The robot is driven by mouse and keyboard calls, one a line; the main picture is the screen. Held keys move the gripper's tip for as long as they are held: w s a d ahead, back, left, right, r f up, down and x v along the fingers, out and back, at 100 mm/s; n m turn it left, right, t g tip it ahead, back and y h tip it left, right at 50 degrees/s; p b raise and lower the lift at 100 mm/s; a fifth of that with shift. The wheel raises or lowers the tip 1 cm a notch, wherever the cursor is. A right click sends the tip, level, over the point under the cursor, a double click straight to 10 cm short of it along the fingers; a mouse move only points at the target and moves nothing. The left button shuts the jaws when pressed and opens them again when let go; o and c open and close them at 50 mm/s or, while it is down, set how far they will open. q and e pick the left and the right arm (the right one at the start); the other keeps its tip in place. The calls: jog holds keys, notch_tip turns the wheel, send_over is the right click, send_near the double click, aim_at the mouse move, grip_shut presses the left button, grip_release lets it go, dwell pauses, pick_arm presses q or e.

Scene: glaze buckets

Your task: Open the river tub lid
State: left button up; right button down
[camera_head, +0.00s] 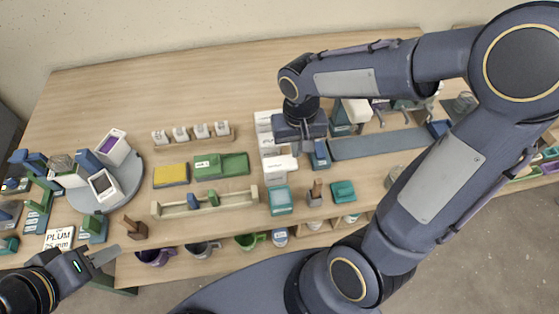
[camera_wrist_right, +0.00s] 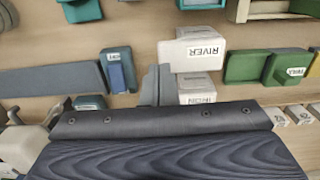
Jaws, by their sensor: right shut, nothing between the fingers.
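The river tub (camera_wrist_right: 197,48) is a white box labelled RIVER, upside down in the right wrist view. It shows in the head view as the nearest of a row of white tubs (camera_head: 280,168). Its lid looks down, though its edge is hard to make out. My right gripper (camera_wrist_right: 157,84) is shut and empty beside the tubs, with its fingers pointing down. In the head view the right gripper (camera_head: 305,146) partly hides the row. I cannot tell whether it touches a tub. My left gripper (camera_head: 106,267) is open and empty at the lower left, away from the tubs.
Another white tub (camera_wrist_right: 196,90) stands directly behind the river tub. A blue block (camera_head: 320,155) and a long grey strip (camera_head: 380,143) lie to the right. A teal box (camera_head: 280,200) is in front, and a green tray (camera_head: 221,166) is to the left. The back left tabletop is clear.

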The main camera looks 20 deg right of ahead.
jog(key=shift+f+b, duration=1.35)
jog(key=shift+f, duration=0.3)
notch_tip(320, 180, up, 8)
jog(key=d+p, duration=0.3)
jog(key=p, duration=0.4)
jog(key=shift+s, duration=0.35)
dwell(0.3)
